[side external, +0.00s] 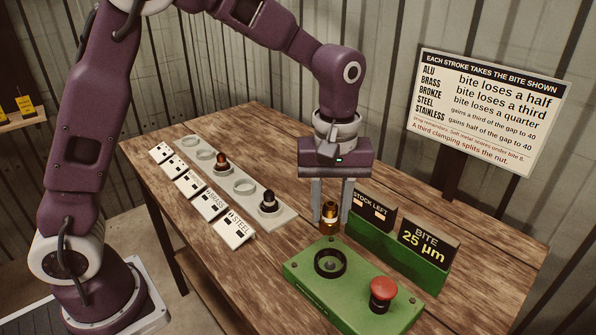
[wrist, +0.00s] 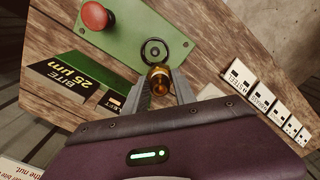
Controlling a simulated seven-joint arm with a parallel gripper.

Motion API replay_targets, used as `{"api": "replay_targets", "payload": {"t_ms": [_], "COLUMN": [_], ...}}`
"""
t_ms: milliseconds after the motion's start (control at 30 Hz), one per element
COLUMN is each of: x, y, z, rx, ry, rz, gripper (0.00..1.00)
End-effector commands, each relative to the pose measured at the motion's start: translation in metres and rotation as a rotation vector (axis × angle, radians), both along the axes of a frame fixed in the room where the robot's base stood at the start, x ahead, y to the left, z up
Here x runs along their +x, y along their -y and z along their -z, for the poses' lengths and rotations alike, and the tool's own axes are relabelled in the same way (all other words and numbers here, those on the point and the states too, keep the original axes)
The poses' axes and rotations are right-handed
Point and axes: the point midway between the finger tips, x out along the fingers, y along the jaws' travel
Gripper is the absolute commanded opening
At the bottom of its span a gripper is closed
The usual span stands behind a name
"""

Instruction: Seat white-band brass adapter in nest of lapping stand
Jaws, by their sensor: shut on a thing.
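A brass adapter (side external: 330,218) hangs upright between the fingertips of my gripper (side external: 331,210), which is shut on it. The lapping stand (side external: 300,275) is a green block on the table. Its nest (side external: 330,263) is a black ring, empty, with a dark centre. In the side view the adapter is above and behind the nest, apart from it. In the wrist view the nest (wrist: 154,51) lies just beyond the adapter.
A red button (side external: 383,288) stands on the stand's right part. A green display block reading BITE 25 µm (side external: 428,243) and STOCK LEFT stands close behind. A grey rack (side external: 245,187) with rings holds a copper-coloured part (side external: 221,162) and a dark part (side external: 268,201). Label cards (side external: 208,205) line its front.

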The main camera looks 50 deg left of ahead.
Motion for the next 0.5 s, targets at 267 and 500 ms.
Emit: {"api": "replay_targets", "payload": {"t_ms": [267,500], "x": [-0.013,-0.012], "y": [0.022,0.021], "z": [0.006,0.028], "rx": [0.001,0.001], "ry": [-0.002,-0.002], "rz": [0.059,0.057], "gripper": [0.00,0.00]}}
